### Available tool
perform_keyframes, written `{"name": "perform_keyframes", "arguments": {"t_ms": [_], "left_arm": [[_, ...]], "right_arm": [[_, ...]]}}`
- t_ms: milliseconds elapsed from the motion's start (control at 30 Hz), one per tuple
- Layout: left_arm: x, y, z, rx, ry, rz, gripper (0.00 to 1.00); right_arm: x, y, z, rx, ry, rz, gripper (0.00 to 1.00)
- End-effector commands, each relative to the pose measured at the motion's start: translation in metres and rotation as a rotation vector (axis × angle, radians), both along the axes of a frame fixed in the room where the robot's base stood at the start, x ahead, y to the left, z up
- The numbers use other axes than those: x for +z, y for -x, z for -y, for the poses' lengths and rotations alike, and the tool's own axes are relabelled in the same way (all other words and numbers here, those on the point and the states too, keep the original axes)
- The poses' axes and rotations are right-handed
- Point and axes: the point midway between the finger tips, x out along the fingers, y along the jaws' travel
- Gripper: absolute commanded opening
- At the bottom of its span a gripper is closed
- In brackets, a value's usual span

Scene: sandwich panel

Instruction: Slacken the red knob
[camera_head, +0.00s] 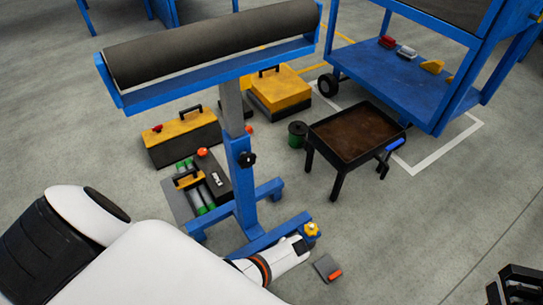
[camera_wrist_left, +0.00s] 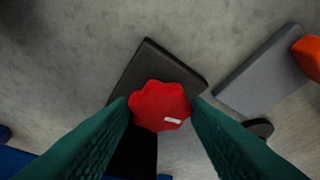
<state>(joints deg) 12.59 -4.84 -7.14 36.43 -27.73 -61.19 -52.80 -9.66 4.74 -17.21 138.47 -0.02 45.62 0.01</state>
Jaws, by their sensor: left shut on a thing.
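The red knob (camera_wrist_left: 160,105) is a lobed red cap with a small white mark, in the middle of the left wrist view. It sits over a dark plate (camera_wrist_left: 150,72) close to the floor. My left gripper (camera_wrist_left: 160,112) has its two dark green fingers on either side of the knob, shut on it. In the head view my left arm reaches down to the foot of the blue roller stand (camera_head: 243,180), and the arm hides the red knob there. Part of my right gripper (camera_head: 515,287) shows at the lower right corner; its fingers are unclear.
A yellow knob (camera_head: 311,230) is on the stand's foot beside my left wrist. A grey plate with an orange part (camera_head: 328,268) lies nearby. Toolboxes (camera_head: 183,138) stand behind the stand, and a brown-topped tray table (camera_head: 355,133) is to its right.

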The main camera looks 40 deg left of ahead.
Motion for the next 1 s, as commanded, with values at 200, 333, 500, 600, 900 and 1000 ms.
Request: {"name": "perform_keyframes", "arguments": {"t_ms": [200,333,500,600,900,1000], "left_arm": [[-0.0006,-0.0004,0.0003,0.088,0.001,-0.001,0.20],[-0.0004,-0.0008,0.0004,0.117,0.001,0.000,0.20],[-0.0002,-0.0009,0.0005,0.129,0.001,0.000,0.20],[-0.0001,-0.0009,0.0005,0.130,0.001,-0.001,0.20],[-0.0001,-0.0008,0.0005,0.129,0.001,0.000,0.56],[0.0001,-0.0015,-0.0002,0.128,0.001,0.001,0.65]], "right_arm": [[-0.0005,-0.0007,-0.0003,0.000,0.001,-0.001,0.36],[0.0014,-0.0008,-0.0005,0.001,0.002,0.006,0.36],[0.0033,-0.0006,-0.0005,0.000,0.002,0.013,0.36],[0.0035,-0.0005,-0.0004,0.000,0.001,0.013,0.36],[0.0029,-0.0003,-0.0001,0.000,0.000,0.010,0.36],[0.0025,-0.0003,-0.0001,-0.001,-0.001,0.009,0.36]]}}
